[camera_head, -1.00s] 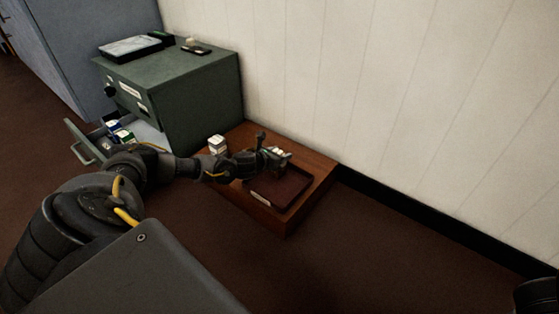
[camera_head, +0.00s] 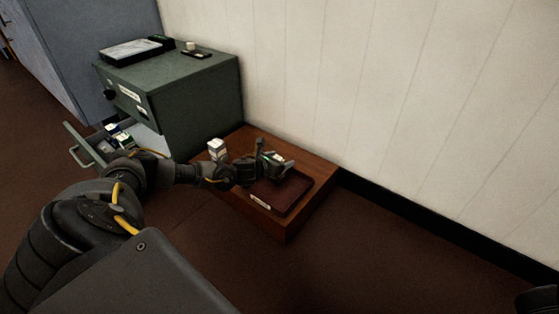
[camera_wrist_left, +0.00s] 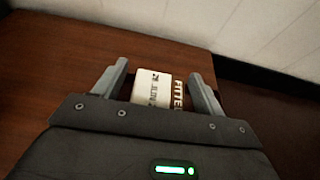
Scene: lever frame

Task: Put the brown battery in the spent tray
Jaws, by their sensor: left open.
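The spent tray (camera_head: 293,203) is a shallow dark red-brown tray with a small pale label on its front edge, lying on the low wooden table. My left gripper (camera_head: 284,165) is over the tray's back left part. In the left wrist view its two fingers (camera_wrist_left: 158,82) stand apart. A block with a white printed face and a brown face with pale lettering, seemingly the brown battery (camera_wrist_left: 178,95), lies between them. Its lower part is hidden by the gripper body. I cannot tell whether it rests on the tray floor.
A white-topped block (camera_head: 217,147) stands on the wooden table (camera_head: 318,168) left of my gripper. A green cabinet (camera_head: 200,100) has an open drawer (camera_head: 88,150) holding several batteries. The wall (camera_head: 400,90) rises close behind the table.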

